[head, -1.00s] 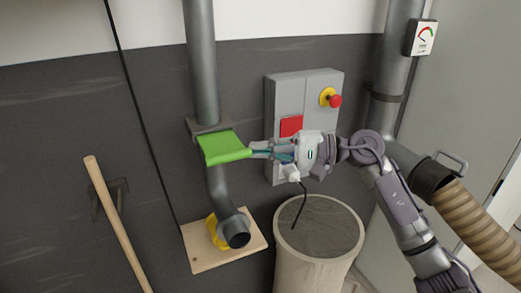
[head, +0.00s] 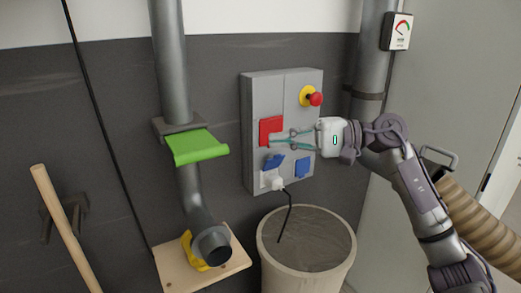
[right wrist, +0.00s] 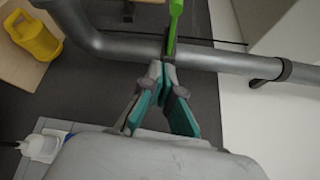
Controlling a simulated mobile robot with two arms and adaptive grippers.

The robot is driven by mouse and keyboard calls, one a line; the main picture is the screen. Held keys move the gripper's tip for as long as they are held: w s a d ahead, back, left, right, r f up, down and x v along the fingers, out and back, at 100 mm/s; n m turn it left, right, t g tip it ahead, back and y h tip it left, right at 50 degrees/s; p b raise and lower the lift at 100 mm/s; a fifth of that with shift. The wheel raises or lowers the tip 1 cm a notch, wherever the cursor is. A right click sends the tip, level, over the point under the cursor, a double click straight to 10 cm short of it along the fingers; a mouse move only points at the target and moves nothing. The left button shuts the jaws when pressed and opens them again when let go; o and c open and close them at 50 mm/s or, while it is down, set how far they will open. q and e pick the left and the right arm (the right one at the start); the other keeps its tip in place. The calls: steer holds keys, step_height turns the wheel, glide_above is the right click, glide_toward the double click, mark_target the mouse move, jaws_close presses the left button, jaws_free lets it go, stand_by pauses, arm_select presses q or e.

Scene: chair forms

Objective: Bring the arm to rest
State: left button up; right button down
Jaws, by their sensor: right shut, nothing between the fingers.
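My right arm (head: 420,195) comes in from the right and bends at the elbow. My right gripper (head: 270,142) points left, in front of the grey control box (head: 290,95) and over its red panel. Its fingers are shut and empty, and they are apart from the green flap (head: 198,148) on the pipe. In the right wrist view the shut fingertips (right wrist: 164,66) show just below the green flap (right wrist: 175,22) in the picture. The gap in depth to the box is hard to tell. My left gripper is not in view.
A grey pipe (head: 170,60) runs down to a wooden board (head: 232,268) with a yellow part. A round bin (head: 272,262) stands below the box, a white plug (head: 272,181) with a black cable above it. A ribbed hose (head: 480,225) lies behind my arm. A wooden handle (head: 60,225) leans left.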

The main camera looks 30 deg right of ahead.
step_height(320, 180, down, 22)
steer(key=n+t+h, duration=1)
steer(key=n+h, duration=0.7)
steer(key=n, duration=0.7)
steer(key=s+a+f+m+g, duration=0.3)
steer(key=s+f+m+g, duration=0.5)
steer(key=f, duration=0.6)
steer(key=s+a+f+m+g+y, duration=0.1)
steer(key=s+a+f+m+g, duration=0.25)
steer(key=s, duration=0.45)
steer(key=s+a+f+m+g+y, duration=0.1)
steer(key=s+a+f+m+g, duration=0.2)
steer(key=s, duration=0.5)
steer(key=s+f+g, duration=0.1)
steer(key=s+f, duration=0.1)
steer(key=f, duration=1.3)
steer(key=s+f+g, duration=0.1)
steer(key=s+f, duration=0.1)
steer(key=f, duration=1.3)
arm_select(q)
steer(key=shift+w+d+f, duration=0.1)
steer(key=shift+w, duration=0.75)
arm_select(e)
steer(key=s+d+f, duration=0.2)
steer(key=s+f, duration=1.1)
steer(key=s, duration=0.2)
steer(key=shift+d+f+n+g, duration=0.35)
steer(key=shift+d+n+g, duration=0.05)
steer(key=shift+n+g, duration=0.05)
